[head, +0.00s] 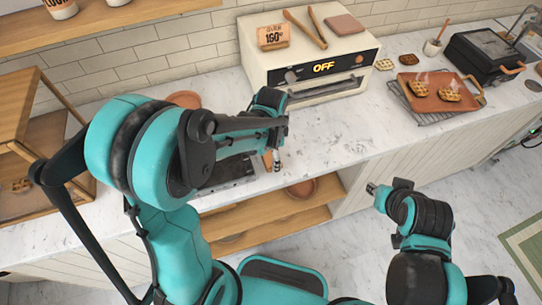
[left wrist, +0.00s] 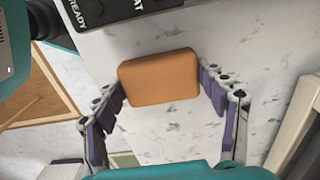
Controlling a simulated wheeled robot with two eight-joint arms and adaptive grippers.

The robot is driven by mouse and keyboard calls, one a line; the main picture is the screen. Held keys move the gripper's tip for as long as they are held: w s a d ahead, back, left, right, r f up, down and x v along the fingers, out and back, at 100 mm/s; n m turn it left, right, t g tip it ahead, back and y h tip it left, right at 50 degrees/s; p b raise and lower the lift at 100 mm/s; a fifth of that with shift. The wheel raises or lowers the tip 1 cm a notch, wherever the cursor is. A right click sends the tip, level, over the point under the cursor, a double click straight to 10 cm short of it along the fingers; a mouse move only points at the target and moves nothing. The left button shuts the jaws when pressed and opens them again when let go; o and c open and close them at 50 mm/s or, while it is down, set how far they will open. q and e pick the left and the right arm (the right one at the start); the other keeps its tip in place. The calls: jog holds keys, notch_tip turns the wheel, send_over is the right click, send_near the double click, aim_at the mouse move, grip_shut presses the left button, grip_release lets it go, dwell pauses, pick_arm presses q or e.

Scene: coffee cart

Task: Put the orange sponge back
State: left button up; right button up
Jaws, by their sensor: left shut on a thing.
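The orange sponge (left wrist: 160,77) is a rounded block between the fingers of my left gripper (left wrist: 163,108) in the left wrist view. The gripper is shut on it, with purple finger pads at its two sides. In the head view my left gripper (head: 273,160) points down near the front edge of the marble counter (head: 345,140). Only a thin orange sliver of the sponge (head: 266,161) shows there, so its height above the counter is hard to tell. My right gripper (head: 372,188) is low, in front of the counter, seemingly empty; its fingers are too small to read.
A dark flat appliance (head: 232,173) lies left of my left gripper, partly behind the arm. A cream oven (head: 305,70) reading OFF stands behind. A tray of waffles (head: 436,97) and a black waffle iron (head: 483,58) are at right. The middle counter is clear.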

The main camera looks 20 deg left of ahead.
pick_arm(q)
jog(key=shift+f, duration=0.2)
jog(key=o, duration=1.2)
jog(key=shift+r, duration=0.1)
jog(key=shift+r, duration=0.2)
notch_tip(320, 180, up, 11)
jog(key=p, duration=0.4)
jog(key=s+a+r+n+t, duration=0.2)
jog(key=s+n+t, duration=0.1)
jog(key=s+n, duration=0.2)
jog(key=s+a+r+n+t, duration=0.2)
jog(key=s+r+n+t, duration=0.1)
jog(key=s+n+t, duration=0.1)
jog(key=shift+s+a+r+n, duration=0.2)
jog(key=shift+s+a+n, duration=0.15)
jog(key=shift+s+n, duration=0.55)
